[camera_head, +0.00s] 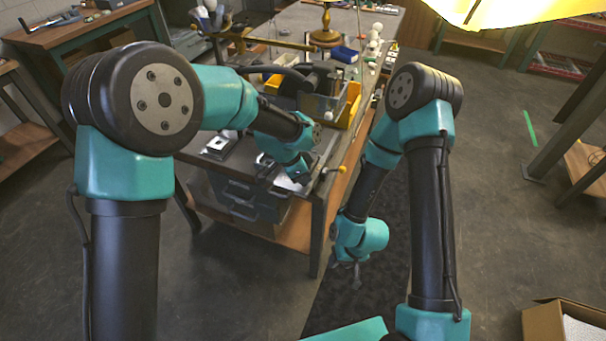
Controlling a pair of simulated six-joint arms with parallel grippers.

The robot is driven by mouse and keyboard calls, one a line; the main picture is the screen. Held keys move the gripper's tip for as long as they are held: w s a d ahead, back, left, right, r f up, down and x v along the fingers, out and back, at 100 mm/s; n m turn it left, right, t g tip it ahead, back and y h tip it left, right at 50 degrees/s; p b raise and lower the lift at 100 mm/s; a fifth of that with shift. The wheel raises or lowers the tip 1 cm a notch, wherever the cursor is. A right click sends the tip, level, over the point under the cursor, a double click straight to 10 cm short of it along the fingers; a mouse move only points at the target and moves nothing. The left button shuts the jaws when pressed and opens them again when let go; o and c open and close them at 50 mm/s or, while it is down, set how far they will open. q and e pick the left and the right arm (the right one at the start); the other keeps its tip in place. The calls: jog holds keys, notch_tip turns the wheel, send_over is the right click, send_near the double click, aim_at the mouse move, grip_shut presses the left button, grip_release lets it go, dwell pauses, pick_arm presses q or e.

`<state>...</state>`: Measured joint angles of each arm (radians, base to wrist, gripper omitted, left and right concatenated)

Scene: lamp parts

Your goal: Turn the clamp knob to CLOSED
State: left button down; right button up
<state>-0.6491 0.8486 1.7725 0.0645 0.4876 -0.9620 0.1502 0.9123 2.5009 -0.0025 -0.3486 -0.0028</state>
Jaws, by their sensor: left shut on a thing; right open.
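My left gripper (304,179) is at the front right corner of the workbench, low over its top. It is shut on a small part, apparently the clamp knob, which the gripper and wrist mostly hide. The knob's marking and turn position cannot be read. A small yellow-orange handle (340,169) sticks out at the bench edge, just right of the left gripper. My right gripper (351,275) hangs in front of the bench, above the dark floor mat, pointing down. It is open and empty.
The workbench (346,155) has a yellow bin (349,104), a blue box (344,54) and several white bulbs (375,40) farther back. A drawer unit (240,196) sits below. A lit yellow shade (500,10) hangs at the top right. A cardboard box (545,322) stands at lower right.

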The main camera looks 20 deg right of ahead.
pick_arm(q)
jog(key=shift+s+f+n+t+y, duration=0.15)
jog(key=shift+n+t, duration=0.3)
jog(key=shift+n, duration=0.8)
jog(key=shift+s+f+n+t+y, duration=0.15)
jog(key=shift+n+t, duration=0.3)
jog(key=shift+n, duration=0.8)
jog(key=shift+n+t+y, duration=0.35)
jog(key=shift+n+t, duration=0.1)
jog(key=shift+n, duration=0.95)
jog(key=shift+n+t+y, duration=0.35)
jog(key=shift+n+t, duration=0.1)
jog(key=shift+n, duration=0.95)
jog(key=c, duration=1.1)
grip_release()
jog(key=shift+w+r, duration=0.1)
jog(key=shift+r, duration=0.05)
jog(key=shift+r, duration=0.75)
jog(key=v, duration=1.6)
jog(key=shift+s+a+f, duration=0.1)
jog(key=shift+s+a, duration=0.05)
jog(key=shift+s, duration=0.1)
